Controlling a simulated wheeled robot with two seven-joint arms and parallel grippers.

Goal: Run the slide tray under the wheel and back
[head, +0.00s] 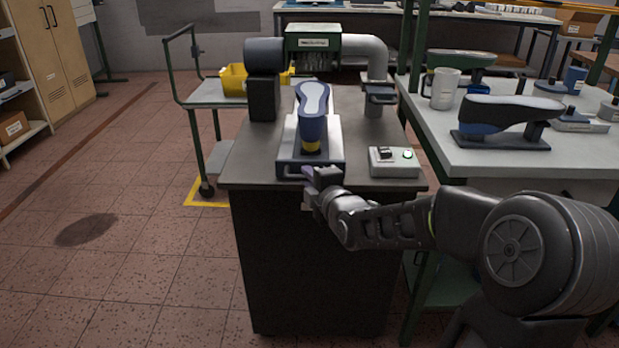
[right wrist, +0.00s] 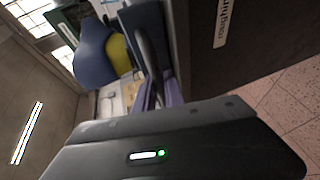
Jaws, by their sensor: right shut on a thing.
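The slide tray (head: 284,160) is a blue and light-grey carriage lying at the front middle of the dark machine bench. A blue shoe last (head: 312,127) with a pale sole on top and a yellow part stands on it. It also shows in the right wrist view (right wrist: 95,57). My right gripper (head: 309,175) is at the tray's front edge, its purple fingers shut on the tray handle. The fingers partly hide the grip in the right wrist view (right wrist: 160,92). The wheel is not clearly visible; the green hood (head: 313,42) stands behind the tray. My left gripper is out of view.
A control box (head: 394,162) with a switch and green light sits right of the tray. A grey motor block (head: 264,85) stands back left. A grey duct (head: 370,50) runs right of the hood. A side table (head: 515,165) at right holds another last (head: 508,112).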

